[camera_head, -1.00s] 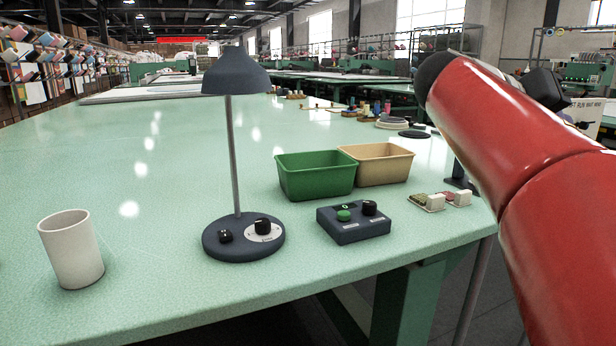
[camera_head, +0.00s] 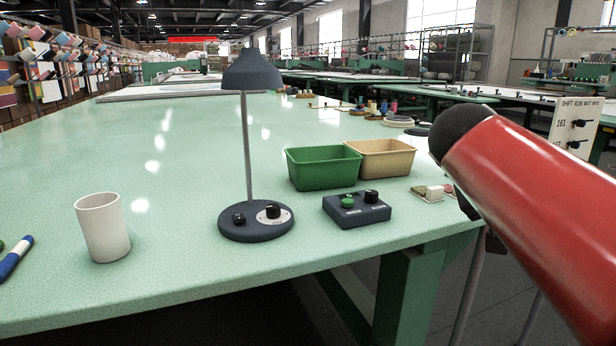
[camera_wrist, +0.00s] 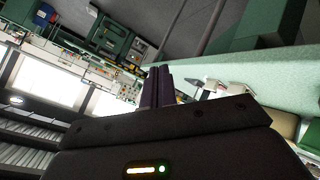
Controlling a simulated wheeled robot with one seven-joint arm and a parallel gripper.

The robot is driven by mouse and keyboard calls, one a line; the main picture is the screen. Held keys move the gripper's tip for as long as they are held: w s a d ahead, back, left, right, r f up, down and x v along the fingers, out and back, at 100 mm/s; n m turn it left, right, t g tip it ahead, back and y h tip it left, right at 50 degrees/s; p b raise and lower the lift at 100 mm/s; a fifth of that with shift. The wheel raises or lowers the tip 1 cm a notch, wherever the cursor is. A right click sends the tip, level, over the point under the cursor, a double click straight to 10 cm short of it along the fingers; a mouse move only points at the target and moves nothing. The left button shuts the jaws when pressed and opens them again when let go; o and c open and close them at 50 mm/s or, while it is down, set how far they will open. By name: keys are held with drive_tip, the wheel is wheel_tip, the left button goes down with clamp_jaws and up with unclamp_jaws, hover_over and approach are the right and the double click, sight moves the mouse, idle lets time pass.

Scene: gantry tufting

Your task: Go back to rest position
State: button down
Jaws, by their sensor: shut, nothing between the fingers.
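My gripper (camera_wrist: 160,86) shows in the wrist view with its two dark fingers together and nothing between them. It is in the air, clear of the table, and the wrist picture is strongly tilted. The green tabletop's edge (camera_wrist: 225,68) shows beyond the fingers to the right. In the head view only my red arm shows at the right, past the table's right end.
On the green table (camera_head: 180,185) stand a white cup (camera_head: 103,228), a dark lamp (camera_head: 256,221), a control box (camera_head: 357,208), a green bin (camera_head: 323,168) and a tan bin (camera_head: 386,159). A blue marker (camera_head: 14,258) lies at the left edge. The left tabletop is largely clear.

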drive_tip(key=s+a+f+n+y, duration=0.1)
drive_tip(key=s+a+f+y, duration=0.2)
drive_tip(key=a+f, duration=0.3)
drive_tip(key=s+a+f+n+t+y, duration=0.1)
drive_tip(key=s+a+f+n+y, duration=0.1)
drive_tip(key=a+f, duration=0.5)
drive_tip(key=s+a+f+n+y, duration=0.1)
drive_tip(key=s+a+f+y, duration=0.4)
drive_tip(key=f, duration=0.4)
drive_tip(key=shift+s+a+f, duration=0.25)
drive_tip(key=shift+s+a, duration=0.15)
drive_tip(key=shift+a, duration=0.5)
